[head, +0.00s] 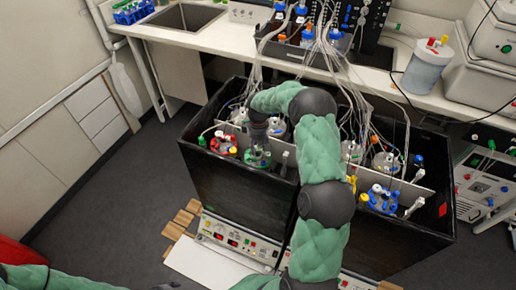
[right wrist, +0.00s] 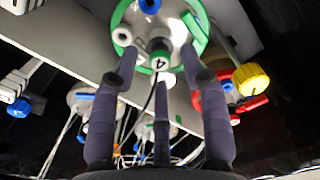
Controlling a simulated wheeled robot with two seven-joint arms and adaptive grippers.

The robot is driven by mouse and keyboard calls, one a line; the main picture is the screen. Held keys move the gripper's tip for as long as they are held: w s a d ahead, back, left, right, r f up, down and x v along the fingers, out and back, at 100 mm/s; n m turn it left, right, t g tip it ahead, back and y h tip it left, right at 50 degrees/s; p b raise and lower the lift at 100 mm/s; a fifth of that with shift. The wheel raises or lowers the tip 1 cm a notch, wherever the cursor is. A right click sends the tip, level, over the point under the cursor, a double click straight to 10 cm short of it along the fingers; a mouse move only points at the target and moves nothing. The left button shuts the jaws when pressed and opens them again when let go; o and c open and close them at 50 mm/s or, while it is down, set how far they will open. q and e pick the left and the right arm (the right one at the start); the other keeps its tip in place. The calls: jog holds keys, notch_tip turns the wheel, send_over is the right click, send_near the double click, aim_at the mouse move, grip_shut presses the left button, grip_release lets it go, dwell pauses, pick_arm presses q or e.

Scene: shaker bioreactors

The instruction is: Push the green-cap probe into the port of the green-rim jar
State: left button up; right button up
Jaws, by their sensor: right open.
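The green-rim jar (head: 257,160) stands in the left part of the dark tank, just below my right gripper (head: 259,135). In the right wrist view the jar's green rim (right wrist: 121,14) surrounds a pale lid with several fittings. My right gripper (right wrist: 160,75) is open there, its fingers spread around a white piece marked 4 with a small green end (right wrist: 164,78) and a dark cable. I cannot tell whether this is the green-cap probe, or how deep it sits. My left gripper is not visible; only part of the left arm shows at the lower left.
A red-rim jar (head: 223,143) stands left of the green-rim one, and a blue-rim jar (head: 382,199) stands in the tank's right part. A yellow cap (right wrist: 250,77) is close to my fingers. Many tubes hang from the bench (head: 215,37) into the tank.

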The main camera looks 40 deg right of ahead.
notch_tip(320, 180, up, 10)
jog(key=shift+r, duration=0.2)
dwell(0.4)
